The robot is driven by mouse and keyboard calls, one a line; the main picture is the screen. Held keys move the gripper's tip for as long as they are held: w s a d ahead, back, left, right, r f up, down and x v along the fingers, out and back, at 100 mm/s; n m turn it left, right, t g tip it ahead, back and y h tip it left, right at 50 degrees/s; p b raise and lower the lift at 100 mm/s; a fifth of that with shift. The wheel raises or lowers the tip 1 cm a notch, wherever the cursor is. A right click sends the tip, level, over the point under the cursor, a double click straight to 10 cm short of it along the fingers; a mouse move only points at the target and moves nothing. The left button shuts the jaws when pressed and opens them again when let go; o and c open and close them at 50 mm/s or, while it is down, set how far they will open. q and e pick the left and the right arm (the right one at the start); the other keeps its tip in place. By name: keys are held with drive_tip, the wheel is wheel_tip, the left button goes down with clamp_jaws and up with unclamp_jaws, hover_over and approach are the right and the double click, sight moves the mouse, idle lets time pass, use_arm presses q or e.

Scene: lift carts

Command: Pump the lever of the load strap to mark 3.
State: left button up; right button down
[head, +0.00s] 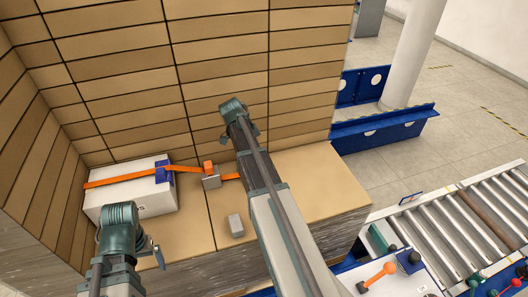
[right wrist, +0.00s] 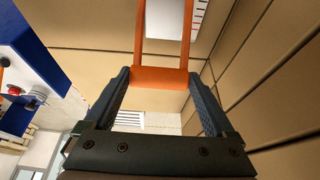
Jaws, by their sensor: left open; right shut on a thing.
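The load strap (head: 118,179) is an orange band across a white box (head: 135,195) on the cardboard stack. It runs to a small grey ratchet body (head: 211,182) with an orange top, then behind my right arm. In the right wrist view the orange lever (right wrist: 160,78) is a U-shaped frame; its crossbar is between the fingers of my right gripper (right wrist: 160,92), which is shut on it. My left gripper (head: 156,252) is open and empty, in front of the white box and apart from the strap. I cannot read any marks.
A small grey block (head: 236,225) lies on the cardboard ledge. Tall walls of stacked cartons (head: 220,70) stand behind and at the left. A roller conveyor (head: 455,225) and a panel with an orange-knobbed lever (head: 378,276) are at the right. Blue guard rails (head: 385,127) stand beyond.

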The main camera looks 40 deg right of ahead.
drive_tip(key=shift+w+a+r, duration=0.2)
drive_tip(key=shift+a, duration=0.45)
drive_tip(key=shift+w+a+r, duration=0.15)
drive_tip(key=shift+a, duration=0.45)
unclamp_jaws()
drive_tip(key=shift+r+p, duration=0.15)
drive_tip(key=shift+p, duration=0.2)
drive_tip(key=p+v, duration=1.2)
drive_tip(key=v, duration=0.1)
drive_tip(key=shift+r, duration=0.2)
